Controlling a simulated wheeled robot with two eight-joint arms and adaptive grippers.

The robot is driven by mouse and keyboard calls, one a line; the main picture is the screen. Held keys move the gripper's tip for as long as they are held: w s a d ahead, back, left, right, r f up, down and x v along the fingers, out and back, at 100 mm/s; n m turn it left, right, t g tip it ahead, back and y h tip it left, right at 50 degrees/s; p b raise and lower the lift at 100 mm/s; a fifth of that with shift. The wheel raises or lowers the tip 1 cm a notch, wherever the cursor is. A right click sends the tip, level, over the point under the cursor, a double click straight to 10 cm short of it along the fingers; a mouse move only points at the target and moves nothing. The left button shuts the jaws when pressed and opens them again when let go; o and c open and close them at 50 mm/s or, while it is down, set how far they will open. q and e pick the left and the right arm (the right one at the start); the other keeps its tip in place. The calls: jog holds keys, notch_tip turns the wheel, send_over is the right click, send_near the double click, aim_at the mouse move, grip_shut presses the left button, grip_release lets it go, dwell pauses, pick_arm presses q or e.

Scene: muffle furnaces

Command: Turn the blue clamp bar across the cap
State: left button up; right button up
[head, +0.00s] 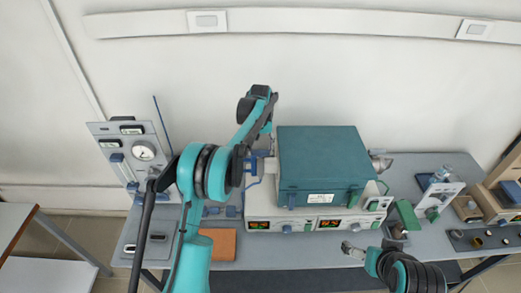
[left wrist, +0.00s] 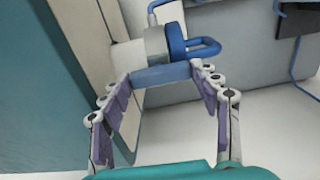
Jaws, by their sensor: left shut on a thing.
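The blue clamp bar (left wrist: 161,75) lies between the fingertips of my left gripper (left wrist: 155,78), one finger at each end. The gripper is shut on it. Behind the bar, in the left wrist view, is a round blue and grey cap (left wrist: 164,42) on a white tube, with a blue loop handle (left wrist: 206,47) to its right. In the head view my left arm reaches to the left side of the teal furnace (head: 318,165), and its own links partly hide the grip. My right gripper (head: 350,250) is at the lower right, small, its fingers hard to read.
A gauge panel (head: 130,160) stands at the left of the grey bench. An orange-brown pad (head: 222,245) lies in front of the furnace's left side. To the right are a green-handled device (head: 405,217) and wooden boxes (head: 495,205). The wall is close behind.

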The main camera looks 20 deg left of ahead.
aim_at(260, 151)
dwell(0.3)
pick_arm(q)
jog(key=o, duration=1.2)
jog(key=shift+c, duration=0.2)
jog(key=shift+r, duration=0.15)
notch_tip(260, 151, up, 12)
